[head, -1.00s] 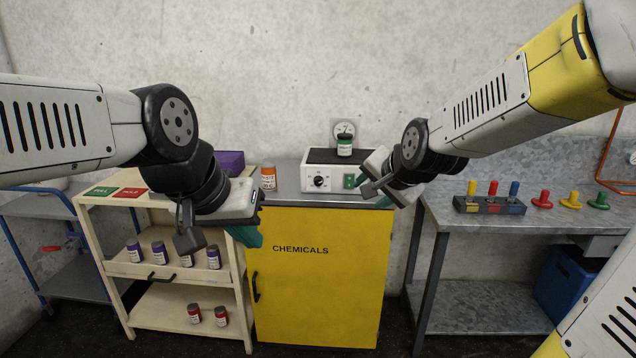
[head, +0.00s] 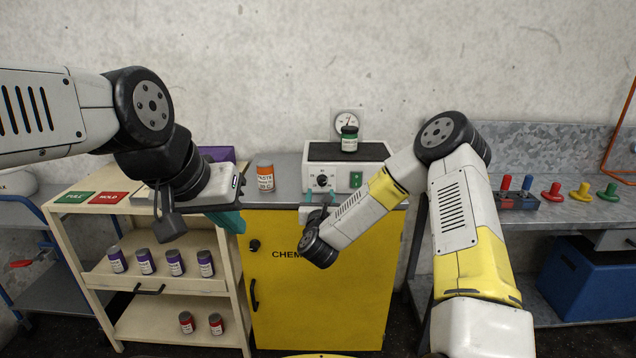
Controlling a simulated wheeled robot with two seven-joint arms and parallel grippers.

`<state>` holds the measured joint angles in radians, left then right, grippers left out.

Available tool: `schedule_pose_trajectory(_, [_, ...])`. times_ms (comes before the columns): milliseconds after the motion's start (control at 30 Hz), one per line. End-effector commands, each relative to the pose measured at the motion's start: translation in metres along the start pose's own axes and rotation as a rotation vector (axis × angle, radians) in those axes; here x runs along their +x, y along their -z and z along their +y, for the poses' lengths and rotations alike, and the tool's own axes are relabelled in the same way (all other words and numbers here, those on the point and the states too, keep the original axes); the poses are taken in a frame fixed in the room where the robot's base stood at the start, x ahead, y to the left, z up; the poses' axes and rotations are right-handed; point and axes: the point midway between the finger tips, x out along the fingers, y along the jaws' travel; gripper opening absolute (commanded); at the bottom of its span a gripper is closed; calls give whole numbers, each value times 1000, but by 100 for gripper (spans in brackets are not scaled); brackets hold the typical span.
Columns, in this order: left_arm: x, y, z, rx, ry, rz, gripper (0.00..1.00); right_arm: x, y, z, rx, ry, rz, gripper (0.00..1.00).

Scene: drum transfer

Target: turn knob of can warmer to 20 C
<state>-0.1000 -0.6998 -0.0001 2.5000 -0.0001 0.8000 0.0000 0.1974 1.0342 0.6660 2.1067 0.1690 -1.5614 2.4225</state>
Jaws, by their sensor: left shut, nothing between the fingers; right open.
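The can warmer (head: 376,167) is a white box with a dark top plate on the yellow cabinet. Its round knob (head: 322,180) is on the left of the front face, with a green switch to the right. A dark can with a green and white label (head: 349,139) stands on the plate. My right gripper (head: 316,212) is just below and in front of the knob, pointing at the warmer, with its teal fingers apart; my own forearm partly hides it. My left gripper (head: 228,222) is shut and empty over the cream cart's right side. The knob's scale is too small to read.
An orange can (head: 265,179) stands on the cabinet top left of the warmer. The cream cart (head: 132,207) holds several purple-labelled cans and two red ones. A gauge (head: 347,121) is on the wall behind. Colored knobs (head: 581,192) stand on the right bench.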

Motion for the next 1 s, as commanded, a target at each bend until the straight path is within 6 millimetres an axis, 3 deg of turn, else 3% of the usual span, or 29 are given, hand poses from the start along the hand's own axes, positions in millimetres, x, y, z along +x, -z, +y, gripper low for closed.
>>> schedule_pose_trajectory(167, [0, 0, 0, 0, 0, 0, 0, 8, 4, -4, 51, 26, -9, 49])
schedule_pose_trajectory(600, [0, 0, 0, 0, 0, 0, 0, 70, 3, -4, 46, 22, -8, 49])
schedule_pose_trajectory(967, [0, 0, 0, 0, 0, 0, 0, 77, 4, -4, 45, 21, -7, 49])
schedule_pose_trajectory(1000, [0, 0, 0, 0, 0, 0, 0, 77, 4, -4, 45, 22, -7, 43])
